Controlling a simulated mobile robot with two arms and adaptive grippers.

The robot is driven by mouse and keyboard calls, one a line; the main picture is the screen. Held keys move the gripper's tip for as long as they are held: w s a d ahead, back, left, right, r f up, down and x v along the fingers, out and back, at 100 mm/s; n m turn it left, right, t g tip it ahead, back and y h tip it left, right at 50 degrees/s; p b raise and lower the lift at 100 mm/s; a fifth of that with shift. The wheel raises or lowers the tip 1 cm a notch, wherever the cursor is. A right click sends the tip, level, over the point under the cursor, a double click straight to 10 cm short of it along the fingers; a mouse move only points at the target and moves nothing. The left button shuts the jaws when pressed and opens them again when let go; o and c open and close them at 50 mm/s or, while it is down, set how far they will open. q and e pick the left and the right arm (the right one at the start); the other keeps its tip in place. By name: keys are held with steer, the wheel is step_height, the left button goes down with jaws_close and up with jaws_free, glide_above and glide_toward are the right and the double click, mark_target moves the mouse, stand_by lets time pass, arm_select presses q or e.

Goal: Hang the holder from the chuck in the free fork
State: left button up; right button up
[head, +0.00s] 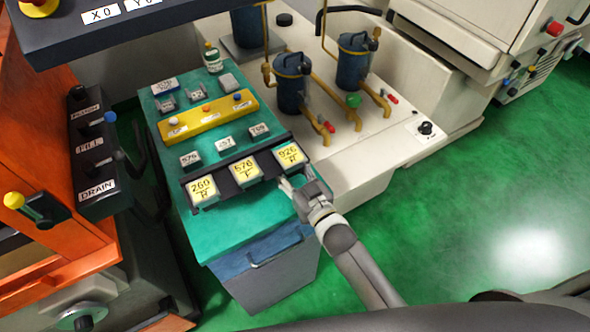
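Three pale blocks with yellow number labels sit along a black rail (229,184) at the front edge of the teal cabinet top: 269 (203,192), 576 (245,171) and 926 (289,155). I cannot tell which of these parts are holders or forks, and I cannot make out a free fork. No chuck is recognisable in view. My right gripper (296,180) is at the right end of the rail, just below and right of the 926 block. Its fingers look spread, with nothing visible between them. My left gripper is not in view.
Behind the rail are small numbered blocks (225,144), a yellow bar with buttons (208,118) and a small bottle (213,58). Blue canisters (291,85) with pipes stand on the white machine bed. An orange machine (38,150) stands left. Green floor (480,215) is open at right.

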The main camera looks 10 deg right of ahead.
mark_target(294, 175)
steer(key=shift+w+a+r, duration=0.1)
steer(key=shift+w+r, duration=0.45)
steer(key=shift+r, duration=0.3)
steer(key=o, duration=1.8)
steer(key=shift+f, duration=0.1)
steer(key=shift+s+a+f, duration=0.1)
steer(key=shift+s+a, duration=0.05)
steer(key=shift+s, duration=0.15)
steer(key=shift+s+f+p, duration=0.15)
steer(key=shift+f+p, duration=0.05)
steer(key=shift+p, duration=0.3)
steer(key=shift+s+f, duration=0.25)
steer(key=shift+s+d+f+p, duration=0.15)
steer(key=shift+s+d+p, duration=0.05)
steer(key=shift+s+p, duration=0.2)
steer(key=shift+p+v, duration=0.3)
steer(key=shift+v, duration=0.85)
steer(key=shift+d+p+v, duration=0.2)
steer(key=shift+p+v, duration=0.35)
steer(key=shift+v, duration=1.35)
